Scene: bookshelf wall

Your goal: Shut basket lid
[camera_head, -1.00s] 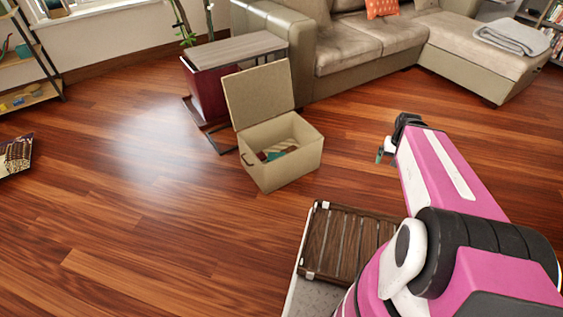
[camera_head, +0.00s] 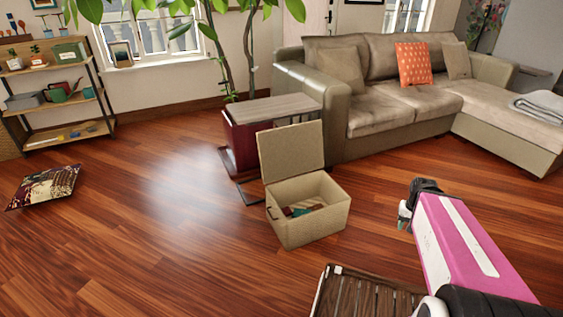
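The basket (camera_head: 312,226) is a beige box on the wooden floor, near the middle of the head view. Its lid (camera_head: 291,151) stands upright, tilted slightly back from the rear edge, so the basket is open. Some coloured items show inside it. My gripper (camera_head: 405,214) is at the end of my pink arm, to the right of the basket and apart from it. The gripper is small and partly hidden by the arm, and I cannot tell whether its fingers are open or shut.
A side table (camera_head: 270,110) stands just behind the lid. A beige sofa (camera_head: 390,117) fills the back right. A dark slatted wooden piece (camera_head: 362,298) is at the bottom. A picture (camera_head: 45,187) lies at the left. The floor left of the basket is clear.

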